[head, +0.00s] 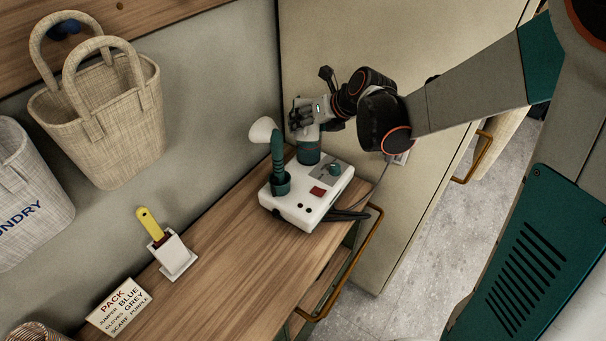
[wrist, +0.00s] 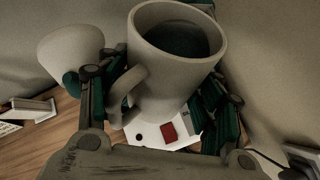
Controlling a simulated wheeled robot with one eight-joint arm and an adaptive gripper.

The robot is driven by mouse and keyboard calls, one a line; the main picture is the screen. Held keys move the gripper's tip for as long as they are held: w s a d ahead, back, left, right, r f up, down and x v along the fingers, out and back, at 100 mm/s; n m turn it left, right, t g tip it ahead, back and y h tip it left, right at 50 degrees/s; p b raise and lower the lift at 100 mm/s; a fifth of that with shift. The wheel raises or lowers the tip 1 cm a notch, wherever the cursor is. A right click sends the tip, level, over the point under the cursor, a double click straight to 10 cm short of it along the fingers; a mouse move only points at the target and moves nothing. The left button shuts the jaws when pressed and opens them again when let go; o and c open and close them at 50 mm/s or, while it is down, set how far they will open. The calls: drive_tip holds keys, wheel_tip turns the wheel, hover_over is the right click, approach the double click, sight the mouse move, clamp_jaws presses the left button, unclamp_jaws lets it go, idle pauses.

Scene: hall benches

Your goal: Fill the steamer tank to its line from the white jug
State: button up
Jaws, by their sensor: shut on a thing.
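My gripper (head: 303,118) is just above the tank, shut on the white jug (head: 302,103). The jug is mostly hidden by my gripper in the head view. In the wrist view the jug (wrist: 150,98) is between the fingers, its mouth facing the camera and its inside dark. Its water level and the tank's level cannot be made out.
The steamer stands on a wooden bench (head: 215,255) at its far right end, beside a tall beige panel (head: 400,60). A white holder (head: 175,255) with a yellow-handled tool and a packing sign (head: 118,307) stand left. Woven bags (head: 105,125) hang on the wall.

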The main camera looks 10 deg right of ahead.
drive_tip(key=shift+s+r+m+g+y+p, duration=0.1)
drive_tip(key=shift+r+m+g+y+p, duration=0.35)
drive_tip(key=shift+r+g, duration=1.05)
idle(6.5)
